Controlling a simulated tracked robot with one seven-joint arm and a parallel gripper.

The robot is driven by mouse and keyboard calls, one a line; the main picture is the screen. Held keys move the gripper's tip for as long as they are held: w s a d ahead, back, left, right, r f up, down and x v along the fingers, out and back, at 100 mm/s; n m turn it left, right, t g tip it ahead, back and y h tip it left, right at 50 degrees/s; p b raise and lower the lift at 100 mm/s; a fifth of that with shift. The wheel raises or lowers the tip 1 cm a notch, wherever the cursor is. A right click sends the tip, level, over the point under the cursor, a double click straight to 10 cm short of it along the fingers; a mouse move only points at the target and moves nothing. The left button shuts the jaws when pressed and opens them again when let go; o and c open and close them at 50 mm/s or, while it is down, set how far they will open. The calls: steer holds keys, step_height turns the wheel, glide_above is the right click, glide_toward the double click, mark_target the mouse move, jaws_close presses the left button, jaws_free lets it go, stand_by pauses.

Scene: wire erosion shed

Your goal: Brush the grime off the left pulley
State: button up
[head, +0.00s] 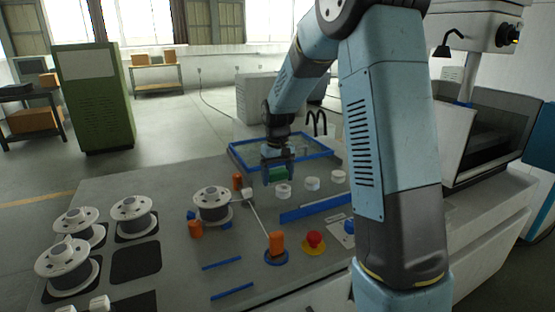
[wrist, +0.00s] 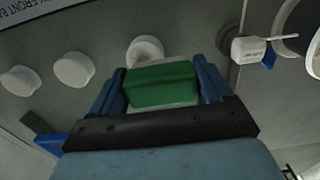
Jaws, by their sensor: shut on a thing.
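My gripper (head: 278,180) is shut on a green brush (head: 278,174), a block with a pale strip along one edge. The brush (wrist: 160,84) also shows between both fingers in the wrist view. Three white pulleys stand in a row on the grey bench. The left pulley (head: 283,191) is just below and beside the brush in the head view. In the wrist view the left pulley (wrist: 145,47) is partly hidden behind the brush. I cannot tell whether they touch. The middle pulley (head: 312,183) and right pulley (head: 338,176) stand clear of my gripper. Grime is too small to make out.
A wire spool (head: 212,204), orange posts (head: 276,242) and a taut wire stand left of and nearer than the pulleys. A blue bar (head: 315,208) and red button (head: 314,240) lie in front. A blue-framed tray (head: 240,152) is behind. Several spools sit at left.

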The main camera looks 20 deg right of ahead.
mark_target(287, 186)
steer(key=shift+f, duration=0.5)
steer(key=shift+w+d+f, duration=0.1)
steer(key=shift+d+f, duration=0.3)
steer(key=shift+c, duration=0.4)
steer(key=shift+w+d+f, duration=0.1)
steer(key=shift+w+d, duration=0.05)
steer(key=shift+d, duration=0.65)
steer(key=shift+w+d+f, duration=0.1)
steer(key=shift+d, duration=0.65)
steer(key=shift+a+r, duration=0.1)
steer(key=shift+a, duration=0.05)
steer(key=shift+s+a, duration=0.15)
steer(key=shift+a, duration=0.65)
steer(key=shift+s+a, duration=0.15)
steer(key=shift+a, duration=0.85)
steer(key=shift+r, duration=3.95)
steer(key=shift+s, duration=0.1)
